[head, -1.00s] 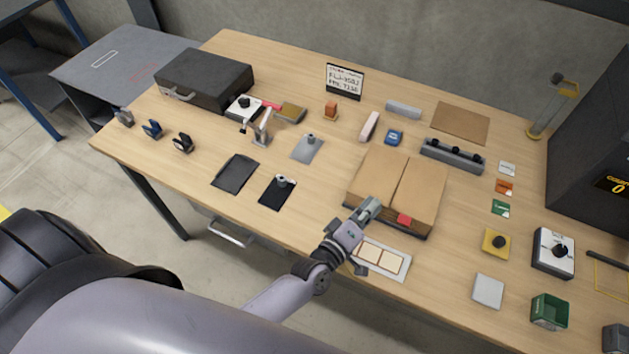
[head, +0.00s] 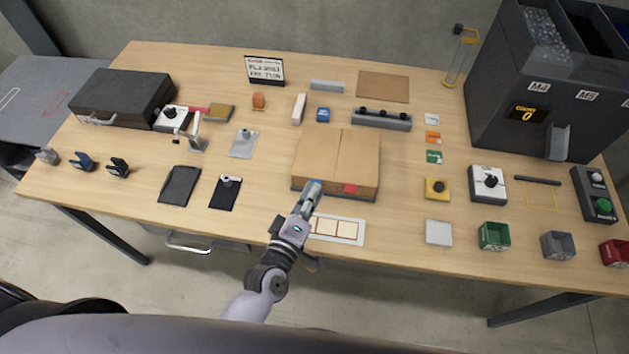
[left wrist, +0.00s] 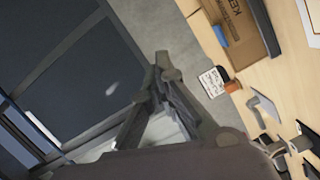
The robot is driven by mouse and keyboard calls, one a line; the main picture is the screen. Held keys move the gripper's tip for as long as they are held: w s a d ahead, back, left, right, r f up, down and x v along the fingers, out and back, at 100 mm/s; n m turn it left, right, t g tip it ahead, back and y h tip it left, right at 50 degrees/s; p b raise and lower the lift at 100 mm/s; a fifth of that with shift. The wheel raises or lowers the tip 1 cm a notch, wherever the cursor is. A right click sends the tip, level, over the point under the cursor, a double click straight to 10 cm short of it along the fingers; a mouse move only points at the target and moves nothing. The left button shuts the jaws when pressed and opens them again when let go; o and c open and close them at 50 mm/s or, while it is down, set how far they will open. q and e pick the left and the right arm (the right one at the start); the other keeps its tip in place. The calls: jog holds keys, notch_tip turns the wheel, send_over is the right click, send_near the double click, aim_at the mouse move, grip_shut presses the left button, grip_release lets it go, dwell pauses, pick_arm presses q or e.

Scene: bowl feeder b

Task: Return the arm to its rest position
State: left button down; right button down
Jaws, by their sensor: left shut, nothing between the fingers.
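My left gripper (head: 309,196) is in the head view, reaching in over the table's front part. Its tips appear close to the front edge of the cardboard box (head: 336,158), which has a red patch on its front. Whether it touches the box cannot be told. A white strip with pale squares (head: 337,229) lies just right of the gripper. In the left wrist view the gripper's fingers (left wrist: 160,72) are together with nothing between them. My right gripper is in neither view.
The wooden table (head: 395,205) carries a black case (head: 122,97), a small sign (head: 264,70), a green bin (head: 494,236), a grey bin (head: 557,246), a red bin (head: 614,252) and a yellow button block (head: 437,188). A dark feeder machine (head: 520,80) stands at the back right.

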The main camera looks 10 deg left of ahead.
pick_arm(q)
jog(key=s, duration=0.2)
jog(key=s+r, duration=0.1)
jog(key=s, duration=0.1)
jog(key=shift+b, duration=0.3)
jog(key=shift+w, duration=0.1)
